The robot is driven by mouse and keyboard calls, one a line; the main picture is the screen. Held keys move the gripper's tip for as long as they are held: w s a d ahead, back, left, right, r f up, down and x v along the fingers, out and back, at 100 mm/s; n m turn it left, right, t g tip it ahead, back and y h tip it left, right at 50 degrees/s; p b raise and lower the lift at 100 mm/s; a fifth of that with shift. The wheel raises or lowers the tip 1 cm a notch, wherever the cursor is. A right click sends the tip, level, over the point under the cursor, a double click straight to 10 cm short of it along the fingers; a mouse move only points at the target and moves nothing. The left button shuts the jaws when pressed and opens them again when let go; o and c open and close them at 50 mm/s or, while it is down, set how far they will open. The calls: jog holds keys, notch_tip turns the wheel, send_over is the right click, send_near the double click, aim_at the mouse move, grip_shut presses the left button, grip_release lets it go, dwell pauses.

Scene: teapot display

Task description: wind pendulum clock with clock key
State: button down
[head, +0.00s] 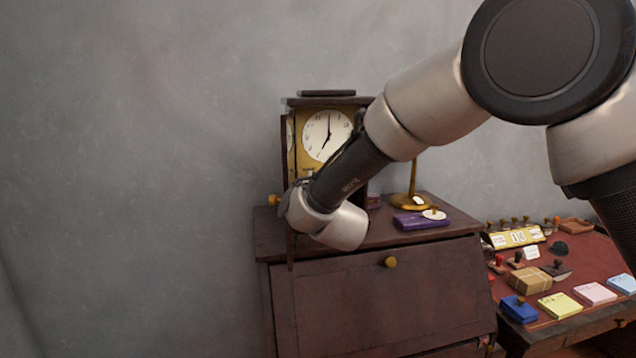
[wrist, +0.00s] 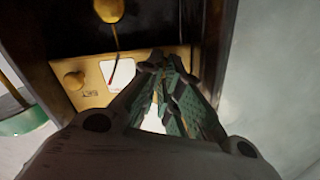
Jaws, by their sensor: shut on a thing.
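The pendulum clock (head: 325,135) stands on a dark wooden cabinet in the head view, its white dial showing and its lower front covered by my arm. In the wrist view its dark case surrounds a brass panel (wrist: 88,88) with a small knob and a pale window, and the round brass pendulum bob (wrist: 109,9) is at the top. My gripper (wrist: 160,68) is shut, its green-padded fingers close together at the right of the panel. The clock key is between the fingers and hidden by them. I cannot tell whether it touches the clock. My arm mostly hides the gripper in the head view.
The cabinet (head: 360,290) has a brass knob. A purple box (head: 421,221) and a brass stand (head: 411,199) are right of the clock on its top. A red-topped desk (head: 600,255) at the right holds stamps, note pads and a parcel. Wall space at the left is clear.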

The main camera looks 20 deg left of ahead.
jog(key=shift+w+r, duration=0.1)
jog(key=shift+r, duration=0.15)
jog(key=c, duration=1.7)
grip_release()
jog(key=shift+d, duration=0.1)
jog(key=shift+o, duration=0.3)
jog(key=shift+f, duration=0.15)
jog(key=v, duration=1.2)
